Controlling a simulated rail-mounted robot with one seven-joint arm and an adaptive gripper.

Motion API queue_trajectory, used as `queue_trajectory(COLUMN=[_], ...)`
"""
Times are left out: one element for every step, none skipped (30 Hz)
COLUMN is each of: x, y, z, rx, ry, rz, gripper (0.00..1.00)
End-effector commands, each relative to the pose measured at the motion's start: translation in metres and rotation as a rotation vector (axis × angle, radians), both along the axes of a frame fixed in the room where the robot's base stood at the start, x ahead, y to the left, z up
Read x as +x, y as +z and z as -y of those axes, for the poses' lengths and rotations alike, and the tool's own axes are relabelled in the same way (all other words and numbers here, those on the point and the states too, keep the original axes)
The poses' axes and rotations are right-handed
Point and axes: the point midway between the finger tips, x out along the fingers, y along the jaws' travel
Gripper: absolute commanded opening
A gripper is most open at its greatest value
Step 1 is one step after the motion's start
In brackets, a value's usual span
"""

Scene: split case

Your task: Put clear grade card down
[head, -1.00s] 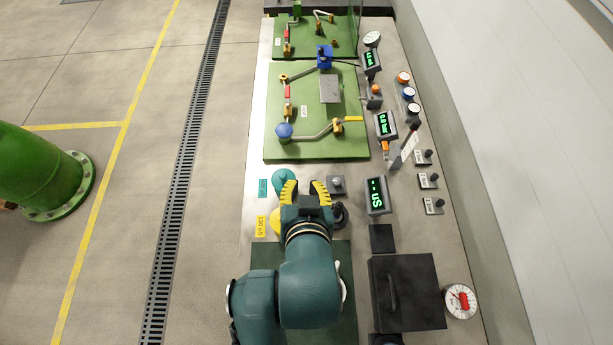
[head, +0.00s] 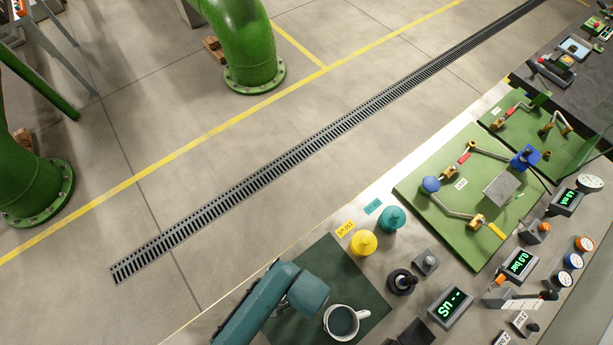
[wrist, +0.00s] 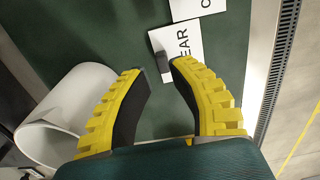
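In the wrist view a white card (wrist: 187,38) with the letters "EAR" showing is at the dark green mat (wrist: 105,35). My right finger hides part of the card. A grey block (wrist: 158,66) is at the card's edge, between my yellow-and-black fingertips. My gripper (wrist: 159,70) has its fingers apart, with a narrow space at the tips. I cannot tell whether the tips touch the block. A second white card (wrist: 192,9), partly out of frame, shows a letter "C". In the head view my gripper and both cards do not show.
Yellow (head: 363,243) and teal (head: 391,219) pieces stand beside the mat. A green panel with pipes (head: 440,190) is to the right. A floor grate (head: 300,150) runs beyond the bench.

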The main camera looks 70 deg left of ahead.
Motion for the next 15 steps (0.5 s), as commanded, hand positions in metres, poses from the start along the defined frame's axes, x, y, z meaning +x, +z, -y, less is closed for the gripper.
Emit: queue_trajectory(x=[0.000, 0.001, 0.002, 0.003, 0.003, 0.004, 0.004, 0.003, 0.004, 0.004, 0.004, 0.004, 0.004, 0.004, 0.004], y=[-0.006, -0.011, -0.018, -0.024, -0.030, -0.037, -0.041, -0.045, -0.049, -0.050, -0.051, -0.052, -0.051, -0.051, -0.051], z=[0.000, 0.000, -0.001, -0.002, -0.002, -0.003, -0.002, -0.002, -0.002, -0.002, -0.002, -0.003, -0.003, -0.003, -0.002], rx=[-0.002, -0.002, -0.002, -0.001, -0.002, -0.001, -0.002, -0.002, -0.001, 0.000, 0.000, 0.000, 0.000, 0.000, 0.000], ry=[0.000, 0.000, 0.000, 0.000, 0.000, 0.000, 0.000, 0.000, 0.000, 0.000, 0.000, 0.000, 0.000, 0.000, 0.000], rz=[-0.003, -0.003, -0.003, -0.003, -0.004, -0.002, -0.003, -0.003, -0.002, -0.001, -0.001, 0.000, 0.000, 0.000, 0.000], gripper=[0.22, 0.22, 0.22, 0.22, 0.22, 0.22, 0.22, 0.22, 0.22, 0.22, 0.22, 0.22, 0.22, 0.22, 0.22])
